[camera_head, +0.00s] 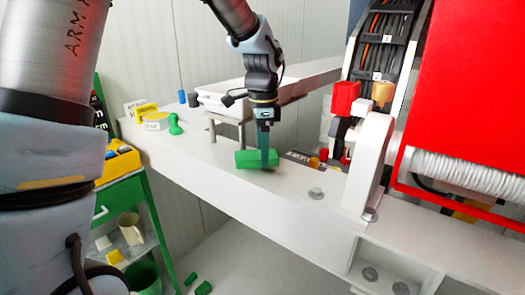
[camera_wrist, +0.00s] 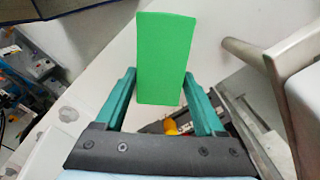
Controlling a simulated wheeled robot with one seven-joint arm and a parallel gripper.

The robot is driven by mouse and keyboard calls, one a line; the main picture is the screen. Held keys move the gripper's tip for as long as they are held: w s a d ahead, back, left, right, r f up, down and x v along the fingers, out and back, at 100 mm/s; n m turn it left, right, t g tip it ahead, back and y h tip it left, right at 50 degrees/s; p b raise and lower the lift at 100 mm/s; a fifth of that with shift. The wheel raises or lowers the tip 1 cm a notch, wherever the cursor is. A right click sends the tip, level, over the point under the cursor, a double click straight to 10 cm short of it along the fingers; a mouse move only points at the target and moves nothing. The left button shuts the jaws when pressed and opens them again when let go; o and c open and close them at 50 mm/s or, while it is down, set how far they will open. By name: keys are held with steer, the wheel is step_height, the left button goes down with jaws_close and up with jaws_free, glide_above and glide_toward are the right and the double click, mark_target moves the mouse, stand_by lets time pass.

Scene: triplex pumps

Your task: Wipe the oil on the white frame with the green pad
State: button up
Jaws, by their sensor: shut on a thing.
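The green pad (camera_head: 257,158) is a bright green block on the top of the white frame (camera_head: 215,176) in the head view. My gripper (camera_head: 265,148) points down from above and is shut on the pad. In the wrist view the pad (camera_wrist: 165,55) sits between the two teal fingers of my gripper (camera_wrist: 159,80) and reaches out past their tips. In the head view it looks to be at or very near the frame's surface; I cannot tell if it touches. I cannot make out the oil clearly; the pad and fingers may hide it.
A bolt (camera_head: 316,193) stands up from the frame to the right of the pad. A green knob-shaped piece (camera_head: 175,124) and small signs stand at the left. A white tray (camera_head: 240,95) is behind, and the red machine (camera_head: 470,95) rises at the right. A green cart (camera_head: 122,200) stands at the left.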

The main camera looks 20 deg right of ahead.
steer(key=shift+f+b, duration=0.5)
steer(key=shift+f, duration=0.5)
steer(key=shift+s, duration=0.1)
stand_by(0.3)
